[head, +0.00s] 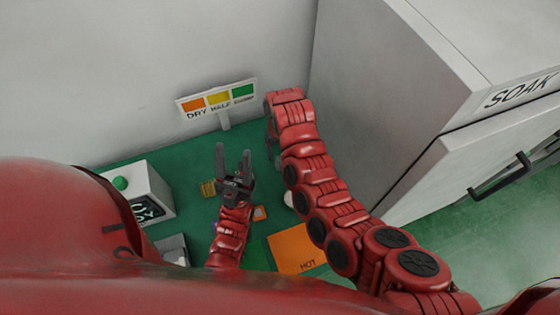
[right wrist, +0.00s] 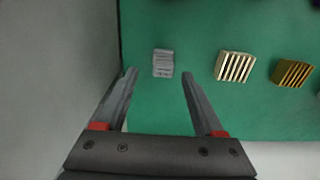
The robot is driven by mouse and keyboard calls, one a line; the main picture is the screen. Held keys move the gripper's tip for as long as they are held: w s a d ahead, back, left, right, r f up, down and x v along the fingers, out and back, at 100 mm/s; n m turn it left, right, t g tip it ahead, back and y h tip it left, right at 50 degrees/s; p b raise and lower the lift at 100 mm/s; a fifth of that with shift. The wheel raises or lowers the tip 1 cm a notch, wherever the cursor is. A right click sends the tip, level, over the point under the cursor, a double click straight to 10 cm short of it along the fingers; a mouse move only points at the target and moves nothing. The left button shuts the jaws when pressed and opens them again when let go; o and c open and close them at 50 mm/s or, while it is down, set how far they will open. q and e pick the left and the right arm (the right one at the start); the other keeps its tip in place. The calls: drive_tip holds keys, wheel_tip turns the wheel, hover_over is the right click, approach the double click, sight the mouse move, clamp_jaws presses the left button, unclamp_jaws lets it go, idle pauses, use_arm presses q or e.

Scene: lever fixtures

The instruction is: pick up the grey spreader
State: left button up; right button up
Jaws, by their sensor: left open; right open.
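A small pale grey ribbed piece, which looks like the grey spreader (right wrist: 163,64), lies on the green surface in the right wrist view. My right gripper (right wrist: 159,76) is open, with the grey piece in line with the gap between its fingertips and apparently beyond them. In the head view the right gripper (head: 270,120) is mostly hidden by its own arm, and I cannot make out the grey piece there. My left gripper (head: 234,158) is open and empty, pointing up the picture over the green surface.
A cream finned block (right wrist: 235,67) and a gold finned block (right wrist: 292,73) lie to the right of the grey piece. A white box with a green button (head: 121,183), an orange HOT mat (head: 290,246), a colour-patch sign (head: 218,98) and a large SOAK cabinet (head: 385,90) stand around.

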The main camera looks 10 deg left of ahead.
sight(280, 157)
drive_tip(key=f, duration=0.1)
drive_tip(key=f+p, duration=0.2)
drive_tip(key=shift+s+a, duration=0.1)
drive_tip(key=shift+s, duration=0.15)
drive_tip(key=shift+w+f, duration=0.1)
drive_tip(key=shift+f, duration=0.8)
clamp_jaws()
